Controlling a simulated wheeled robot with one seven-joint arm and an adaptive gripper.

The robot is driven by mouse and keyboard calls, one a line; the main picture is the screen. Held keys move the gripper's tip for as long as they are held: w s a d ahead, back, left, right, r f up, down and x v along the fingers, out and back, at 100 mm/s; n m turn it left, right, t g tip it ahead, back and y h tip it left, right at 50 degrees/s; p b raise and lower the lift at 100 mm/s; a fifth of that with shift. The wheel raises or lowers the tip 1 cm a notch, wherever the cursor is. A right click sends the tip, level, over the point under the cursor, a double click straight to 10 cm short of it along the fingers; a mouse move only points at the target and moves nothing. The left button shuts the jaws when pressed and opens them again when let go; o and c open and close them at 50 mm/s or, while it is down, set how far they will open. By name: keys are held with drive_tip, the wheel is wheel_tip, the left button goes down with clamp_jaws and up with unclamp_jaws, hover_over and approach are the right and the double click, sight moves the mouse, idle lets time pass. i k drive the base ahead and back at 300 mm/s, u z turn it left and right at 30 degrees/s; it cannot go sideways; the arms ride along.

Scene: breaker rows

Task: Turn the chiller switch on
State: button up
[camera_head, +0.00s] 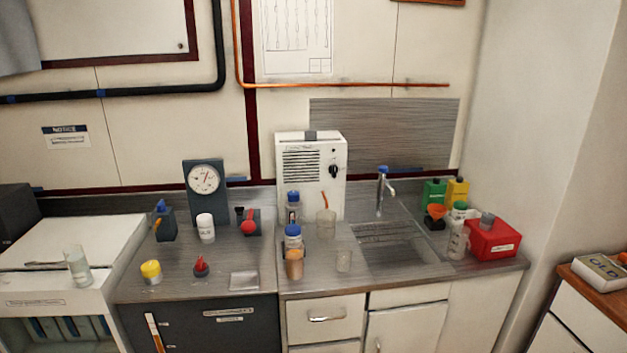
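A white upright box unit (312,170) with a slatted vent stands against the wall at the back of the counter, possibly the chiller. A black knob (333,171) sits on the right part of its front. The knob's setting is too small to tell. No readable label names the chiller. A dark box with a red round knob or handle (248,227) stands left of the unit, and a small red-topped device (201,266) is nearer the front. My gripper is not in view.
Blue-capped bottles (293,243) and clear beakers (326,224) stand in front of the white unit. A sink (392,255) with a blue tap (383,190) lies to its right. A red box (492,240) is at the right end. A dial gauge (204,180) stands left.

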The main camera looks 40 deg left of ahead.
sight(333, 170)
drive_tip(key=z, duration=0.05)
drive_tip(key=k, duration=0.1)
drive_tip(key=u, duration=1.65)
drive_tip(key=i, duration=0.45)
